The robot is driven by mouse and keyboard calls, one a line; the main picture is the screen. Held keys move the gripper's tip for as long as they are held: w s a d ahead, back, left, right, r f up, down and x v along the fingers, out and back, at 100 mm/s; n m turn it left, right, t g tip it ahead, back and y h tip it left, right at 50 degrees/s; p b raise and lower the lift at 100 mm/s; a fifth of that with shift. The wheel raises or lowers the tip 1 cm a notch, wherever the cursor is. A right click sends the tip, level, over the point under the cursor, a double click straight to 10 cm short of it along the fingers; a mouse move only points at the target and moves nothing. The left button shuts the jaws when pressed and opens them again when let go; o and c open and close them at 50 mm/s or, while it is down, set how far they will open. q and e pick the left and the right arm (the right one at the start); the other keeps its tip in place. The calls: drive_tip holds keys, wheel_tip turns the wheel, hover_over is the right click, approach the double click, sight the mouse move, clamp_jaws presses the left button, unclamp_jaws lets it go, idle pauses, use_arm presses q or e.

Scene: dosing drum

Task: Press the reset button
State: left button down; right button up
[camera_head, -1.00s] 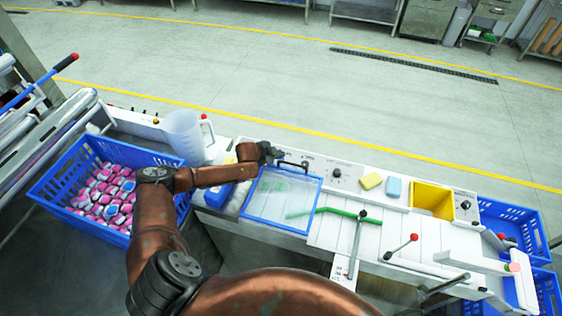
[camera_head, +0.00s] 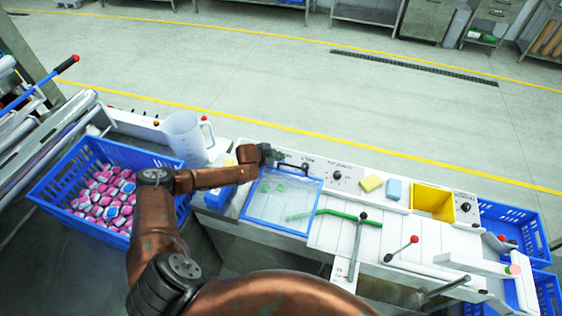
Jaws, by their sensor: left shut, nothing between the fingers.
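My left gripper (camera_head: 272,155) is shut and empty. It is over the white control panel strip (camera_head: 318,168) behind the blue-framed clear lid (camera_head: 284,199), close to the lid's dark handle (camera_head: 293,165). I cannot make out the reset button; the gripper covers part of the panel and the labels are too small to read. Whether the fingertips touch the panel I cannot tell. A black knob (camera_head: 337,174) is on the panel to the right of the gripper. My right gripper is not in view.
A clear jug (camera_head: 184,137) stands left of the gripper, behind a blue crate (camera_head: 62,178) of pink and white pieces. Yellow (camera_head: 371,183) and blue (camera_head: 394,188) sponges, a yellow bin (camera_head: 432,200) and a red-knobbed lever (camera_head: 414,239) are to the right.

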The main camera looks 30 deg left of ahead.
use_arm(q)
drive_tip(key=shift+f, duration=0.15)
drive_tip(key=shift+f, duration=0.25)
drive_tip(key=shift+s+f, duration=0.1)
idle(0.5)
